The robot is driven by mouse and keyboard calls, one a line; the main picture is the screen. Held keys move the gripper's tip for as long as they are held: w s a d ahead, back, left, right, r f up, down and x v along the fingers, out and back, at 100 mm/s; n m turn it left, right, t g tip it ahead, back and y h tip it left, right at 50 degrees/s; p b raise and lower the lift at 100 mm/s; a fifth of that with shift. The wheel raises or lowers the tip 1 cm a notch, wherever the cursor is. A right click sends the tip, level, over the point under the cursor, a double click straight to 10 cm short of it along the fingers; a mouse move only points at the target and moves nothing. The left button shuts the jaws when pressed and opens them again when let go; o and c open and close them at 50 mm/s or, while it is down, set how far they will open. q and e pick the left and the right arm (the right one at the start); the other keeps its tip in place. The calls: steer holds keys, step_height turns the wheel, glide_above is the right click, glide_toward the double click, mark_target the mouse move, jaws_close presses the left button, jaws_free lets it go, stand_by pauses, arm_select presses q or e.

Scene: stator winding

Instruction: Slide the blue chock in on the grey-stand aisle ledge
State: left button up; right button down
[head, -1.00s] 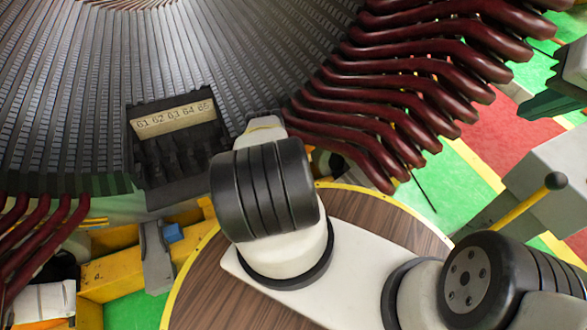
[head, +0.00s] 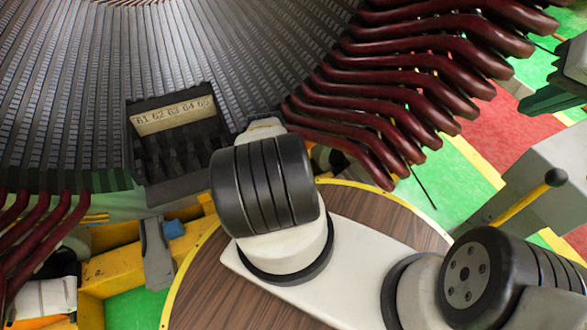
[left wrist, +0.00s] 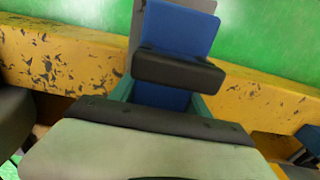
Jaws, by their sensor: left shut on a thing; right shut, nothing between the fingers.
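The blue chock (left wrist: 177,32) stands out in front of the yellow beam in the left wrist view. A grey upright piece shows behind its top and left edge. My left gripper (left wrist: 165,95) is shut on the chock: a dark finger pad crosses it, and the near pale finger with a dark edge fills the foreground. In the head view a small blue part (head: 174,229) shows beside a grey upright piece (head: 156,258) at the yellow beam. My right arm crosses the middle of the head view; its black joint hides most of the right gripper, which is shut and empty.
The slotted grey stator (head: 70,90) fills the upper left, with a dark block numbered 61 to 65 (head: 175,118). Dark red coil ends (head: 400,85) line the upper right. The yellow beam (head: 110,268) runs along the lower left. A lever with a black knob (head: 555,178) stands right.

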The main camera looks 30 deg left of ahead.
arm_select(q)
steer(key=shift+f, duration=0.35)
stand_by(0.4)
steer(key=shift+w+a, duration=0.1)
